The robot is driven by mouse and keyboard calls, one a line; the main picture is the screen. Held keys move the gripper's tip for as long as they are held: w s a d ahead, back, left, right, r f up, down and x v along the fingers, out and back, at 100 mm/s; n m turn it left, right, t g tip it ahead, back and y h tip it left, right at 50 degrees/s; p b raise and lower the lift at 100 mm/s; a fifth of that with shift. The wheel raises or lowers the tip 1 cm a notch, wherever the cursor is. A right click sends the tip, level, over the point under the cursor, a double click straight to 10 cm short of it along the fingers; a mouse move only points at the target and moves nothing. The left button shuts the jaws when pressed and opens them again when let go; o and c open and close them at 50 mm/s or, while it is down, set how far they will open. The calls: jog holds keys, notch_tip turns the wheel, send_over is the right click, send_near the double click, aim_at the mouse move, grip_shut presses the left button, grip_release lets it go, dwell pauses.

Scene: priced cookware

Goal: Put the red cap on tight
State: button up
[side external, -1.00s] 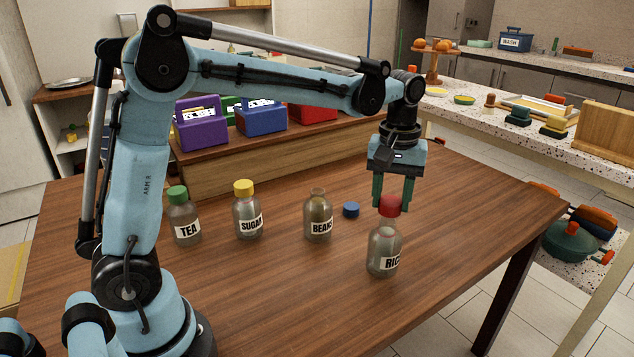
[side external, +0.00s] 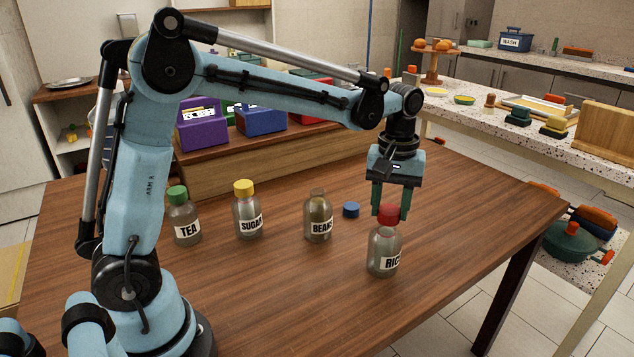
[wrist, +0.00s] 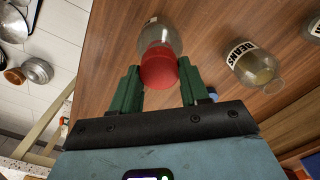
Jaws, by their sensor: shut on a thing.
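The red cap (side external: 388,216) is at the top of the clear jar labelled RICE (side external: 383,250), which stands upright on the table. My gripper (side external: 390,206) points down above the jar, its green fingers on either side of the red cap, shut on it. In the wrist view the cap (wrist: 158,68) lies between the fingertips, with the jar's shoulder (wrist: 163,33) beyond it. The cap looks level and low over the jar's mouth. The cap hides the neck, so I cannot tell how far it is threaded.
An uncapped BEANS jar (side external: 318,218) stands left, with a loose blue cap (side external: 351,209) beside it. The SUGAR jar (side external: 247,218) has a yellow cap and the TEA jar (side external: 184,222) a green one. The wooden table (side external: 290,290) is clear in front.

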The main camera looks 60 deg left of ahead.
jog(key=shift+f, duration=0.5)
dwell(0.7)
jog(key=m, duration=0.6)
jog(key=shift+d, duration=0.1)
jog(key=m, duration=0.7)
jog(key=shift+d, duration=0.1)
jog(key=m, duration=0.7)
jog(key=shift+f, duration=0.1)
jog(key=m, duration=0.7)
jog(key=shift+s+d, duration=0.1)
jog(key=shift+s, duration=0.05)
jog(key=o, duration=1.1)
